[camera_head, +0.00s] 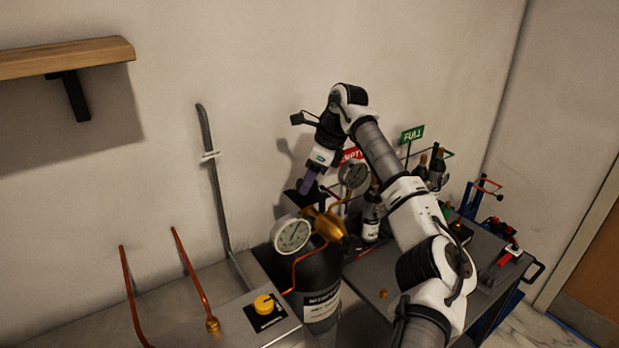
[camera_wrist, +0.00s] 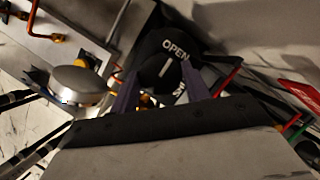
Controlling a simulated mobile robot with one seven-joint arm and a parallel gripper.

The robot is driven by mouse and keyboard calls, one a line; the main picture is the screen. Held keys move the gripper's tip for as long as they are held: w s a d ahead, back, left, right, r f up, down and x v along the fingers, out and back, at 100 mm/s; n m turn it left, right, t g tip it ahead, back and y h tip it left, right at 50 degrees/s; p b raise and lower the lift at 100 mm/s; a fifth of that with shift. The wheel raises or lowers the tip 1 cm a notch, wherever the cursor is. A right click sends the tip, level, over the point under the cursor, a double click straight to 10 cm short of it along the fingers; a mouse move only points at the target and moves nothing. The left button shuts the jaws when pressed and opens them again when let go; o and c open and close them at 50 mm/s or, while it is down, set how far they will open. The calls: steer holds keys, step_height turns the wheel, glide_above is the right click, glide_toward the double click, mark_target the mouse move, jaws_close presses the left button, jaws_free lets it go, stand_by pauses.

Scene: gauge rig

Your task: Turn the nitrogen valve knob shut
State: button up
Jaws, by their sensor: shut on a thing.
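The valve knob (camera_wrist: 150,72) is black, with a white line on it, in the wrist view. The white word OPEN (camera_wrist: 175,50) shows just above the line, on a black face. My gripper (camera_wrist: 160,90) has its two purple fingers on either side of the knob, shut on it. In the head view my gripper (camera_head: 306,182) points down behind the brass regulator (camera_head: 325,222), and the knob is hidden there. The black gas cylinder (camera_head: 318,268) stands below the regulator with a white label.
Two round gauges, one in front (camera_head: 292,235) and one behind (camera_head: 354,174), flank the regulator. A yellow knob (camera_head: 264,303) sits on a grey box at front. Bottles (camera_head: 372,217) and a green FULL sign (camera_head: 412,134) stand to the right. A wooden shelf (camera_head: 65,57) hangs upper left.

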steer(key=m+t+b, duration=0.1)
steer(key=m+b, duration=0.3)
steer(key=shift+s+f+m+t+h, duration=0.15)
steer(key=shift+m+t+h, duration=0.15)
steer(key=shift+t+h, duration=0.1)
steer(key=m+t+h+b, duration=0.1)
steer(key=m+b, duration=0.2)
steer(key=m, duration=0.1)
steer(key=shift+a+m, duration=0.15)
steer(key=shift+m, duration=0.15)
steer(key=m+h+b, duration=0.1)
steer(key=m, duration=0.1)
steer(key=m+t+b, duration=0.1)
steer(key=m+b, duration=0.1)
steer(key=shift+s+a+h, duration=0.1)
steer(key=shift+a+h, duration=0.05)
steer(key=shift+h, duration=0.25)
steer(key=shift+a+r+m+h+b, duration=0.15)
steer(key=shift+m+h+b, duration=0.35)
steer(key=shift+m, duration=0.7)
steer(key=shift+d+r+m+h+b, duration=0.1)
steer(key=shift+m+h+b, duration=0.2)
steer(key=shift+m+b, duration=0.65)
steer(key=shift+m+p, duration=0.3)
steer(key=shift+m, duration=0.05)
steer(key=o, duration=1)
